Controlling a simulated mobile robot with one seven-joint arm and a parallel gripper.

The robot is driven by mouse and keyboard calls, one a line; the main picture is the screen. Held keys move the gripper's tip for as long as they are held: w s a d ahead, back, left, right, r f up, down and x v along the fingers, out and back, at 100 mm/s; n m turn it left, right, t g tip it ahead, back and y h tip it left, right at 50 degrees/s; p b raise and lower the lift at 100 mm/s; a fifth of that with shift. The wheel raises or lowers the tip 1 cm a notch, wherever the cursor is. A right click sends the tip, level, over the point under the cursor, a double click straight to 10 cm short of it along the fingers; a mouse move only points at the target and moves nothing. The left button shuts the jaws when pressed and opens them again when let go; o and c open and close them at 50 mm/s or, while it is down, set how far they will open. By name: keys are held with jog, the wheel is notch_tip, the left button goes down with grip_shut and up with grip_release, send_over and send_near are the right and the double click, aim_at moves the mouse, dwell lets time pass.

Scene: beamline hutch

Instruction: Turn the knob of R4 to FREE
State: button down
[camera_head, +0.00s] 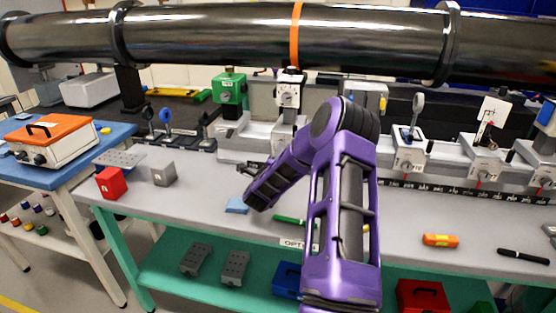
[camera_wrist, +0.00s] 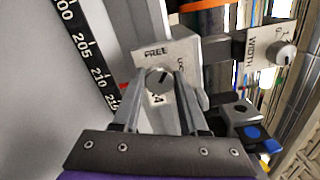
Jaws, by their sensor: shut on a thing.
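The R4 carrier (camera_wrist: 178,55) is a pale block in the wrist view, marked FREE at the top of its face, with a second, partly hidden word to the right and a 4 below. Its round grey knob (camera_wrist: 158,79) has a light pointer line tilted up and right, toward the space between the two words. My gripper (camera_wrist: 157,88) is shut on the knob, one finger on each side. In the head view my gripper (camera_head: 246,170) is at the rail above the grey bench; my arm hides the knob there.
A box marked WIDTH (camera_wrist: 262,49) with its own knob stands right of R4 in the wrist view. A scale strip (camera_wrist: 88,55) runs along the left. In the head view, other carriers (camera_head: 410,158) stand farther right and a black pipe (camera_head: 200,35) crosses above.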

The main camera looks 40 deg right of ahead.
jog(key=shift+n+b, duration=1.7)
jog(key=shift+n, duration=1.9)
jog(key=shift+c, duration=2.2)
grip_release()
jog(key=v, duration=1.7)
jog(key=shift+s, duration=0.2)
jog(key=shift+a, duration=0.15)
